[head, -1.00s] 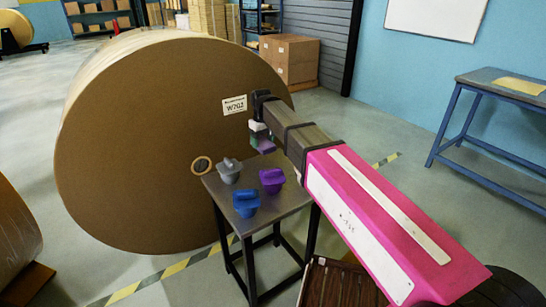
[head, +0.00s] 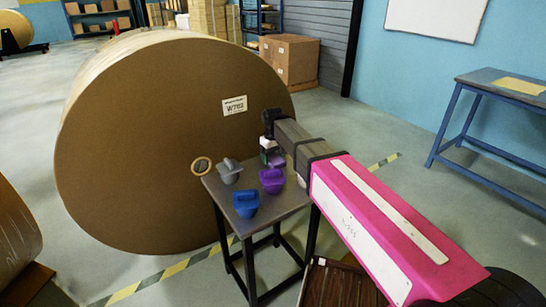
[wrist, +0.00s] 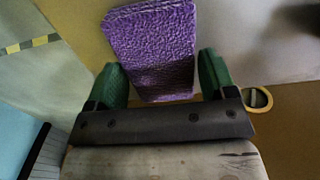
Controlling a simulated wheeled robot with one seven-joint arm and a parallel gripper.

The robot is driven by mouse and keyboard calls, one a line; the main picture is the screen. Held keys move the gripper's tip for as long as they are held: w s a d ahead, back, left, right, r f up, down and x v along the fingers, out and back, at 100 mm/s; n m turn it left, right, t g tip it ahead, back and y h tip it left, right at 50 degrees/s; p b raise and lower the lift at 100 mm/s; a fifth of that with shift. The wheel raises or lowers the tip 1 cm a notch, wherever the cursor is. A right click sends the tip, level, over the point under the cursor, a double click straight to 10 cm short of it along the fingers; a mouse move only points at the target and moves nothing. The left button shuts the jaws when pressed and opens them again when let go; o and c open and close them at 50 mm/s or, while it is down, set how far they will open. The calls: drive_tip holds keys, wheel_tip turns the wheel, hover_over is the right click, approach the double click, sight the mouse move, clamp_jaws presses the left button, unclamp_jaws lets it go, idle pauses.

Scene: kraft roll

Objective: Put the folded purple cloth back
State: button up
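The folded purple cloth (wrist: 152,45) is a flat, rough-textured piece between the two green fingertips of my gripper (wrist: 162,82) in the wrist view. Both fingers lie close along its sides. In the head view the cloth is a small purple patch (head: 276,160) under my gripper (head: 272,146), above the far right part of the small stool (head: 272,211). On the stool stand a purple tub-like piece with a raised handle (head: 271,180), a blue one (head: 246,203) and a grey one (head: 229,171). My gripper partly hides the cloth there.
A huge brown kraft roll (head: 130,150) with a white label (head: 234,105) stands right behind the stool. A blue-legged table (head: 500,90) is at the right. Another roll (head: 15,230) is at the left edge. Open floor lies between stool and table.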

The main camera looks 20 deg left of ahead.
sight(273, 157)
drive_tip(key=shift+o, duration=0.9)
wheel_tip(273, 157, up, 12)
drive_tip(key=s+d+f+m, duration=0.15)
drive_tip(key=d+f, duration=0.45)
drive_tip(key=d, duration=0.6)
drive_tip(key=d+f+m, duration=0.3)
drive_tip(key=d+f, duration=0.4)
drive_tip(key=d, duration=0.5)
drive_tip(key=s+d+f+m, duration=0.1)
drive_tip(key=d+f+m, duration=0.35)
drive_tip(key=d, duration=0.85)
drive_tip(key=s+d+f+m, duration=0.1)
drive_tip(key=s+d+f, duration=0.5)
drive_tip(key=d, duration=0.4)
drive_tip(key=shift+s+d+f, duration=0.25)
drive_tip(key=shift+d+f, duration=0.05)
drive_tip(key=shift+d, duration=0.05)
